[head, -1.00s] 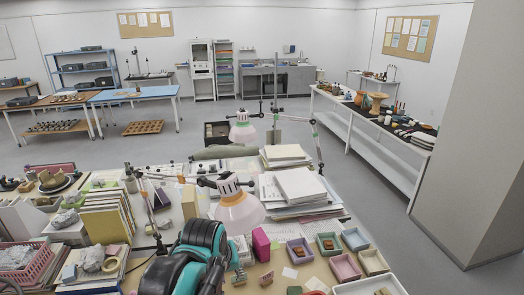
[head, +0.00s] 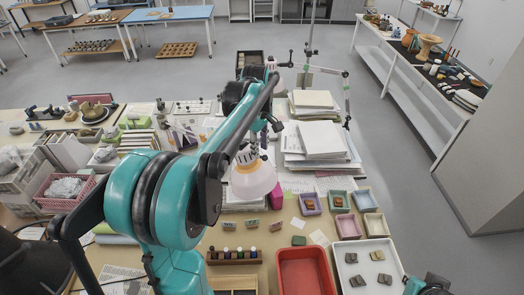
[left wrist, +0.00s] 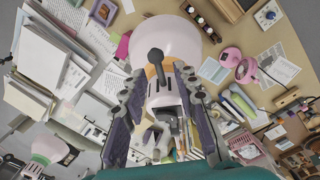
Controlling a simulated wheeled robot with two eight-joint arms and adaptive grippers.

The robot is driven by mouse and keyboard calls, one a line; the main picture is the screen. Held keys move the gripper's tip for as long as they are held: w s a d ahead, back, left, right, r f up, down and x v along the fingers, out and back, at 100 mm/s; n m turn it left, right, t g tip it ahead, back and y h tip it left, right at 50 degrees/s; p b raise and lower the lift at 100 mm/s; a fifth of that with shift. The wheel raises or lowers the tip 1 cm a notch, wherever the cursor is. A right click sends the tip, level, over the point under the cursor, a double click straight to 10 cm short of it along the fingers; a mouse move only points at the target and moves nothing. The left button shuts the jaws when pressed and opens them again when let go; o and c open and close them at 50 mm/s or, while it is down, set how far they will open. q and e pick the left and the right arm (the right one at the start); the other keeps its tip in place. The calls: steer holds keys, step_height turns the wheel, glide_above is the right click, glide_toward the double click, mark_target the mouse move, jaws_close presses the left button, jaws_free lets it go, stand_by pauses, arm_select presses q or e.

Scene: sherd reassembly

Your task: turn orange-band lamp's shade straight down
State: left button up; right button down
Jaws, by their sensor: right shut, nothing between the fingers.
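The orange-band lamp's white shade (head: 255,181) hangs over the table in the head view, partly behind my left arm. Its opening faces mostly downward, with a slight tilt I cannot measure. In the left wrist view the shade (left wrist: 168,38) lies beyond the fingertips, with the orange band and a dark knob (left wrist: 155,62) at its neck. My left gripper (left wrist: 162,78) is open, its fingers on either side of the lamp's pale neck; I cannot tell whether either touches. My right gripper (head: 430,285) is shut and empty at the bottom right edge, mostly cut off.
A second lamp (left wrist: 47,148) with a green band stands behind. Paper stacks (head: 320,143) lie right of the shade. A red tray (head: 303,270), a white tray (head: 345,283) and small sherd boxes (head: 348,226) fill the front right.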

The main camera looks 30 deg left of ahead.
mark_target(249, 165)
arm_select(q)
steer(key=f, duration=0.2)
steer(key=shift+w+f, duration=0.35)
steer(key=shift+f, duration=0.4)
steer(key=shift+s+f, duration=0.1)
steer(key=shift+f, duration=0.05)
steer(key=shift+c, duration=0.4)
steer(key=shift+a, duration=0.1)
jaws_close()
